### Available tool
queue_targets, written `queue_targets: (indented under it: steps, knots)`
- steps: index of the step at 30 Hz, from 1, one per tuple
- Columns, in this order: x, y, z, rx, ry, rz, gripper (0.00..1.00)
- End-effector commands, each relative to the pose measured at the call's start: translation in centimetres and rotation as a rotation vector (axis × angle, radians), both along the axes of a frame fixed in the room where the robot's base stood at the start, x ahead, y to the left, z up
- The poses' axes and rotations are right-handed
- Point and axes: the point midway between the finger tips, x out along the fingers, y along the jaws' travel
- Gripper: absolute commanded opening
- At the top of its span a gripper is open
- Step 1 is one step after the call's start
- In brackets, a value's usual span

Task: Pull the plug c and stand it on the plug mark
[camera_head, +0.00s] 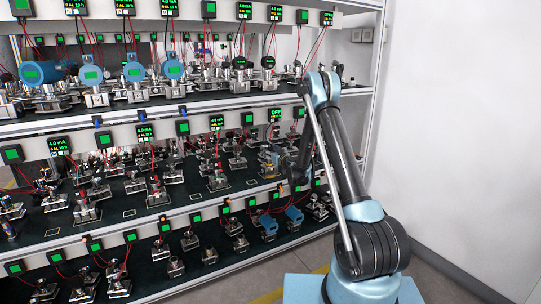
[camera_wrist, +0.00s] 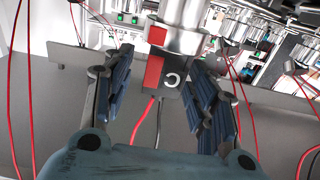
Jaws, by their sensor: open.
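Plug c (camera_wrist: 172,76), a grey block with a white letter C and red patches, is in the middle of the wrist view. It meets a silver cylindrical body (camera_wrist: 182,28), and a red and a dark wire run from its other end. My gripper (camera_wrist: 160,72) is open, with one blue-padded finger on each side of the plug; I cannot tell whether either touches it. In the head view my gripper (camera_head: 297,172) is at the right part of the middle shelf, too small to show the plug. Small white outlined squares (camera_head: 128,212) lie on the shelves; I cannot tell which is the plug mark.
The rack's shelves (camera_head: 170,114) hold several metal transmitters with red wires and green displays. Blue-capped units (camera_head: 134,71) stand on the upper shelf. In the wrist view, loose red wires (camera_wrist: 245,105) hang beside my fingers. The white wall (camera_head: 450,110) is at right.

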Motion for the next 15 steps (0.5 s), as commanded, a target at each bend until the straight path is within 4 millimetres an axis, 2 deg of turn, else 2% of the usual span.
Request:
queue_targets:
  steps: [9, 11, 15]
  knots:
    - [-0.07, 0.71, -0.02, 0.0, 0.0, 0.005, 0.53]
    - [-0.11, 0.85, -0.02, 0.0, 0.0, 0.007, 0.41]
    - [-0.13, 0.86, -0.02, 0.0, 0.0, 0.007, 0.09]
